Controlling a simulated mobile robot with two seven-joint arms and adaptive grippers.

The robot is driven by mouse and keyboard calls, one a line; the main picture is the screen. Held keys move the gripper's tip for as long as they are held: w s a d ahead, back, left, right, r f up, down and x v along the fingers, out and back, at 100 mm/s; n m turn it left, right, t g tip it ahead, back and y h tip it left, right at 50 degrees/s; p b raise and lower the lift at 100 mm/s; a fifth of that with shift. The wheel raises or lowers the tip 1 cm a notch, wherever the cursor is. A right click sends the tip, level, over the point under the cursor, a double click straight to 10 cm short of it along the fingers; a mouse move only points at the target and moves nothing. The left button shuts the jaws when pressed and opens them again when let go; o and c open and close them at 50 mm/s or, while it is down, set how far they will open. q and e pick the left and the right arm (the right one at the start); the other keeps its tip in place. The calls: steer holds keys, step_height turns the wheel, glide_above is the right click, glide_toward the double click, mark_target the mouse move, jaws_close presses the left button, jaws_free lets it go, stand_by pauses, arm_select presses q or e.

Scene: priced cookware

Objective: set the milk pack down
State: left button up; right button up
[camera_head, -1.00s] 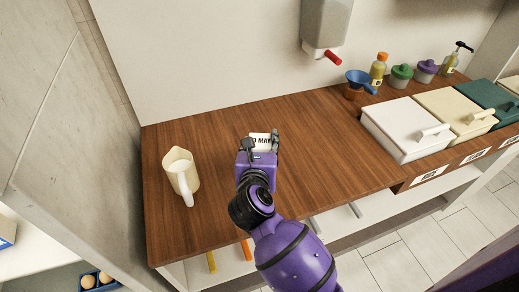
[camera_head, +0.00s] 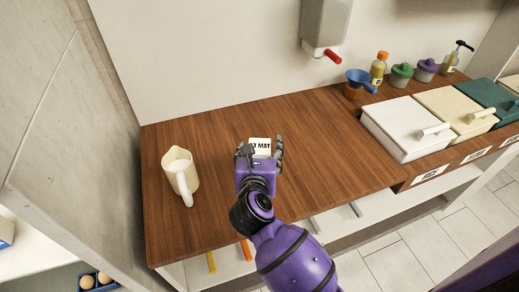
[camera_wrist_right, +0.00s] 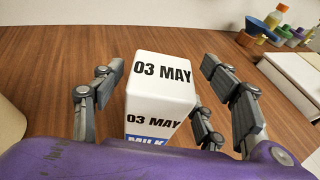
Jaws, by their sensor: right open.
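The milk pack (camera_wrist_right: 160,88) is a white carton marked "03 MAY" with a blue "MILK" band. It stands upright on the brown wooden counter, and its top (camera_head: 260,145) shows in the head view. My right gripper (camera_head: 260,150) is open around it. In the right wrist view the fingers of my right gripper (camera_wrist_right: 165,80) stand apart on both sides of the pack, with gaps between them and its sides. The pack's lower part is hidden by the gripper. My left gripper is not in view.
A cream jug (camera_head: 181,175) stands on the counter (camera_head: 330,160) to the left. White (camera_head: 405,125), cream and teal lidded bins stand at the right. A blue funnel (camera_head: 361,80) and several bottles and jars are at the back right. A dispenser (camera_head: 326,25) hangs on the wall.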

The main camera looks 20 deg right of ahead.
steer(key=shift+r, duration=0.25)
steer(key=b+v, duration=0.1)
steer(key=v, duration=1)
steer(key=s+d+n+t, duration=0.4)
steer(key=n+t, duration=0.1)
steer(key=n, duration=0.8)
steer(key=s+a+f+n+g+y, duration=0.1)
steer(key=s+f+n+g+y, duration=0.3)
steer(key=f+n, duration=0.65)
steer(key=s+a+f+n+g+y, duration=0.1)
steer(key=s+a+f+n+y, duration=0.15)
steer(key=s+f+n, duration=0.6)
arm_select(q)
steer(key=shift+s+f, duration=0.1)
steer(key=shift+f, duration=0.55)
arm_select(e)
steer(key=s+d+f+n+g, duration=0.2)
steer(key=s+d+f+n, duration=0.2)
steer(key=s+f, duration=0.1)
steer(key=s+d+f+n+g+h, duration=0.1)
steer(key=s+d+f+n+g, duration=0.2)
steer(key=s+f, duration=0.3)
steer(key=shift+s+d+f+n+g, duration=0.3)
steer(key=shift+d+f+n, duration=0.1)
steer(key=shift+n, duration=0.4)
